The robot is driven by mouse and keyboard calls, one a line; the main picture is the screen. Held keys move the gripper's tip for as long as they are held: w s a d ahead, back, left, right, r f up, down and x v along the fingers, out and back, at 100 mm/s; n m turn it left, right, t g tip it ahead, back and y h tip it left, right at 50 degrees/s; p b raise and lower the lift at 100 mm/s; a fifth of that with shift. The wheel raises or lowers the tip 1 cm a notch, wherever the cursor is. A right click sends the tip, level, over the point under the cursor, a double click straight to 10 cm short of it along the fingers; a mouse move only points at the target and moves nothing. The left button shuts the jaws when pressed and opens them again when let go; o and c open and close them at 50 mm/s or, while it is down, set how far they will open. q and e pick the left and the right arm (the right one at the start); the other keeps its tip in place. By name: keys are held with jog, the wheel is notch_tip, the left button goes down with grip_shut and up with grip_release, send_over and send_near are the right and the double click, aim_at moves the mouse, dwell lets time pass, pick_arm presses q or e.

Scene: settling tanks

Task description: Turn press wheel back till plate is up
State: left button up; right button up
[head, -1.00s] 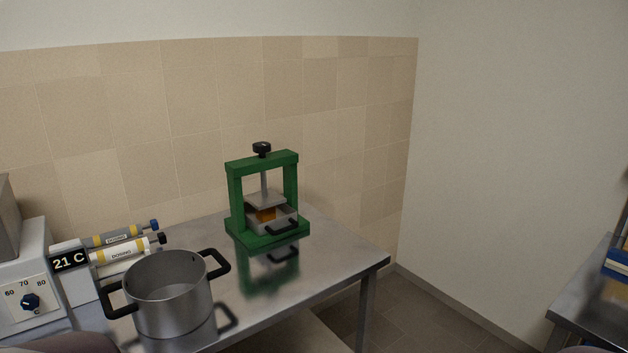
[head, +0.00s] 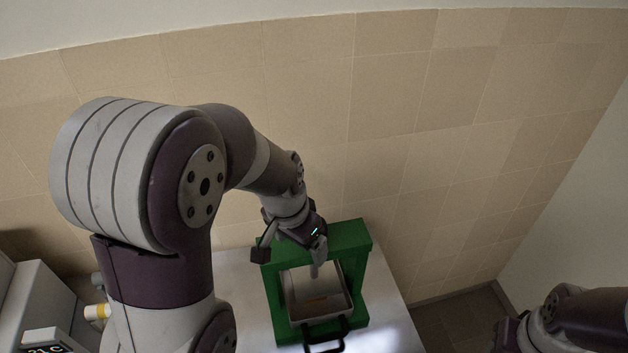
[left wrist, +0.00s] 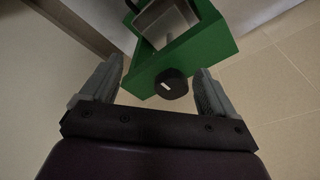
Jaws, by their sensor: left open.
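The green press (head: 350,237) stands on the table, seen from above in the head view. Its black wheel (left wrist: 171,83) shows in the left wrist view on top of the green crossbar, with a white mark on it. My left gripper (head: 291,259) is open over the crossbar and hides the wheel in the head view. In the left wrist view my open fingers (left wrist: 158,76) stand on either side of the wheel, with gaps. A grey plate or pan surface (left wrist: 163,20) shows inside the frame. My right gripper does not show.
A metal pan (head: 348,303) with a black handle (head: 325,337) sits in the press. The tiled wall (head: 400,100) is close behind. A grey device (head: 45,300) stands at the lower left. My right arm (head: 585,320) shows at the lower right.

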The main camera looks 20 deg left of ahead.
pick_arm(q)
jog(key=w+a+r+m+h, duration=0.3)
jog(key=w+a+r+m, duration=0.2)
jog(key=w+m, duration=0.15)
jog(key=shift+m+t, duration=0.3)
jog(key=shift+m, duration=0.35)
jog(key=b+x, duration=1)
jog(key=x, duration=0.1)
jog(key=shift+s+a+f+b, duration=0.15)
jog(key=shift+a+b, duration=0.05)
jog(key=shift+b, duration=0.2)
jog(key=shift+w+d+f, duration=0.1)
jog(key=shift+w+f, duration=0.15)
jog(key=shift+f, duration=0.15)
jog(key=shift+s+r, duration=0.15)
jog(key=shift+s, duration=0.05)
jog(key=c, duration=1.1)
pick_arm(e)
notch_tip(320, 180, down, 11)
jog(key=s, duration=0.1)
jog(key=shift+s+r, duration=0.15)
jog(key=shift+s, duration=0.15)
